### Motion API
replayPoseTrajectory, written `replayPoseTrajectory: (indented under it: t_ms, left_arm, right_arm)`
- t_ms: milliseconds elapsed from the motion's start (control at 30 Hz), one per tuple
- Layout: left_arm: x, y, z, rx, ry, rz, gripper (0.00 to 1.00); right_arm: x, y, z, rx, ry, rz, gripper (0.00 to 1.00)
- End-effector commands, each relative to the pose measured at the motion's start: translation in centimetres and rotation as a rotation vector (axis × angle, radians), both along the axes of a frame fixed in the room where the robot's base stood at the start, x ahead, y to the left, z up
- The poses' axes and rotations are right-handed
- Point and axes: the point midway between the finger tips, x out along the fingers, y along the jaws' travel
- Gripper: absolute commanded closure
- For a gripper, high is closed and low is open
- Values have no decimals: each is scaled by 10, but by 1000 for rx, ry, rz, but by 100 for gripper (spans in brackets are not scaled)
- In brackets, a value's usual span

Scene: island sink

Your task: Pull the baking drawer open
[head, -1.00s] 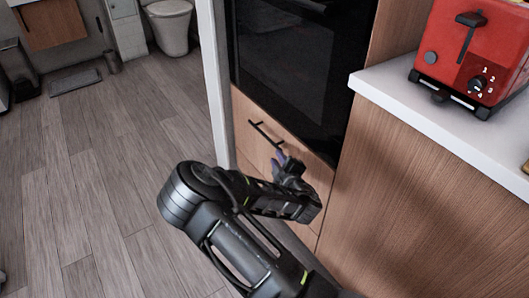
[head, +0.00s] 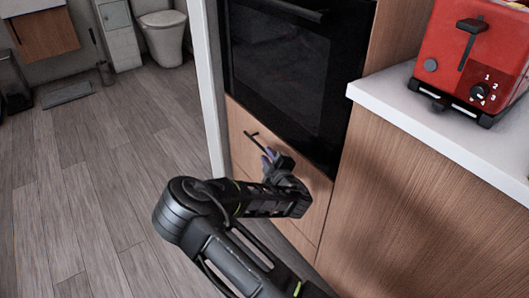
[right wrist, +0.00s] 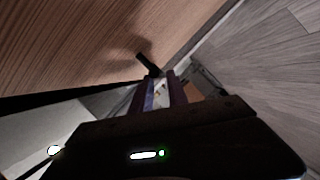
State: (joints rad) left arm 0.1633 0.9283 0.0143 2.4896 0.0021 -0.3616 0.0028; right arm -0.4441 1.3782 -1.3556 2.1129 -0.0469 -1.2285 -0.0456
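The baking drawer (head: 239,120) is the wood-fronted panel just below the black oven, and it looks shut. Its dark bar handle (head: 254,138) runs along the front; its right part is hidden behind my right gripper. My right gripper (head: 268,156) is at the right part of the handle, its purple-lined fingers pointing to it. In the right wrist view the fingers (right wrist: 160,80) stand apart with a gap between them, and the handle (right wrist: 147,63) is at their tips. I cannot tell whether the fingers touch it. My left gripper is not in view.
The black oven (head: 290,75) is above the drawer. A white counter (head: 430,125) with a red toaster (head: 470,55) juts out on the right. A white wall edge (head: 209,90) borders the left. The wood floor (head: 95,170) at left is clear.

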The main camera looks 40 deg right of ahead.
Motion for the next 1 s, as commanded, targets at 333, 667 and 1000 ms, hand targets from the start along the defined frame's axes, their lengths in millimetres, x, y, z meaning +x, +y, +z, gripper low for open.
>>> replayPoseTrajectory:
  t_ms: [333,667,1000]
  left_arm:
    - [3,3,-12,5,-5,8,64]
    - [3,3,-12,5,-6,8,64]
    - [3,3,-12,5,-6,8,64]
  right_arm:
    - [38,-15,-10,-1,2,0,80]
    - [40,-15,-10,0,1,-2,84]
    - [39,-15,-10,0,1,0,100]
